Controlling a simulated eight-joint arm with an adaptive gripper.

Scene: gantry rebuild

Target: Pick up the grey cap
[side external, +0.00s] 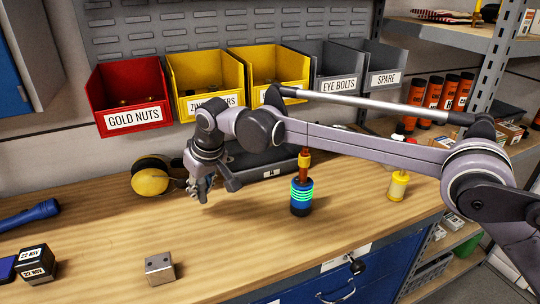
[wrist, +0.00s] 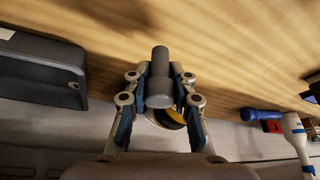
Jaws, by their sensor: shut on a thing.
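The grey cap (wrist: 160,90) shows in the wrist view as a grey cylinder with a wider collar and a narrower end. My gripper (wrist: 161,76) is shut on it, with a finger on each side. In the side external view my gripper (side external: 203,188) points down above the wooden bench. There the cap is hard to tell apart from the grey fingers. The exact gap between the cap and the bench cannot be judged.
Yellow ear muffs (side external: 150,181) lie left of my gripper, with a dark case (side external: 262,160) behind. A blue-and-orange tool (side external: 301,196) stands to the right. A metal block (side external: 160,268), dark cubes (side external: 36,262) and a blue flashlight (side external: 30,216) lie in front and left. The middle bench is clear.

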